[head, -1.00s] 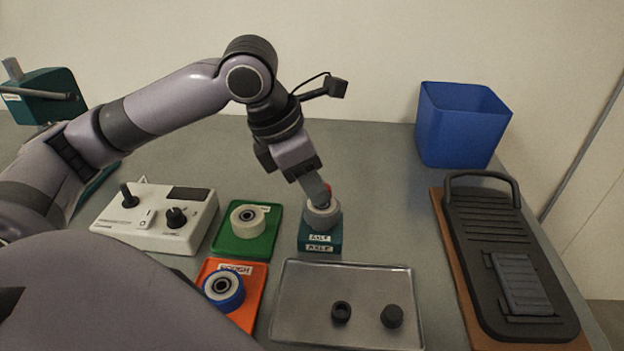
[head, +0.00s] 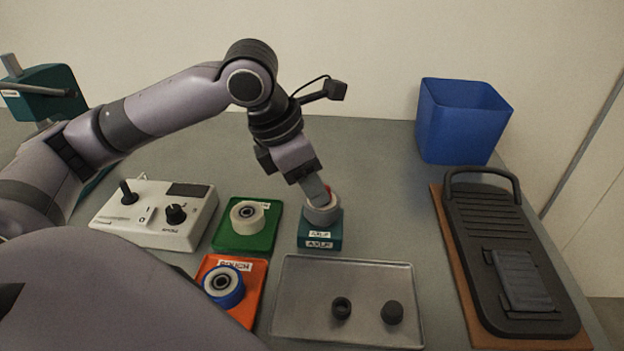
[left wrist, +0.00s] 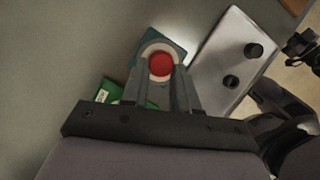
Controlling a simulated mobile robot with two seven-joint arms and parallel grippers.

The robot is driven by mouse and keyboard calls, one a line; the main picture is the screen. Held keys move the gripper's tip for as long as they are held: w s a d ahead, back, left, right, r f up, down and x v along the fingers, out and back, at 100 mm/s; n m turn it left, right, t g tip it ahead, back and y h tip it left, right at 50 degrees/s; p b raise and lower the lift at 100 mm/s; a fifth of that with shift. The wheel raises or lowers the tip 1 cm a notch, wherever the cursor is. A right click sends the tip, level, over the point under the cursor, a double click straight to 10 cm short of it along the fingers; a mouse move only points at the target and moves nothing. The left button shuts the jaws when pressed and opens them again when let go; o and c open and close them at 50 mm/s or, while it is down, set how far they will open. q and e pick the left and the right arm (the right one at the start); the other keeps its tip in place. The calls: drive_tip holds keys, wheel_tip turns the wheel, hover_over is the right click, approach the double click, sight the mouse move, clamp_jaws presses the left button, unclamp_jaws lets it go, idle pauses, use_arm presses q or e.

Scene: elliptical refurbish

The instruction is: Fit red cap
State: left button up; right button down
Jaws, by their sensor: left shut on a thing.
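The red cap (left wrist: 160,65) shows in the left wrist view as a red disc between the fingertips of my left gripper, inside the ring of a pale round part (left wrist: 147,49). In the head view only a sliver of red shows beside the fingers. The pale round part (head: 322,214) sits on a teal block (head: 320,240) with an axle label. My left gripper (head: 324,197) points down at this part and is shut on the red cap. Whether the cap is fully seated I cannot tell.
A grey tray (head: 300,325) with two dark caps lies in front. Green (head: 262,238) and orange (head: 250,305) plates carry wheels to the left, beside a white control box (head: 150,228). A black footboard (head: 490,250) and blue bin (head: 462,125) stand right.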

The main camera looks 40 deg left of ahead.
use_arm(q)
drive_tip(key=shift+f, duration=0.2)
drive_tip(key=o, duration=1.1)
drive_tip(key=shift+p+v, duration=0.45)
drive_tip(key=shift+v, duration=3.15)
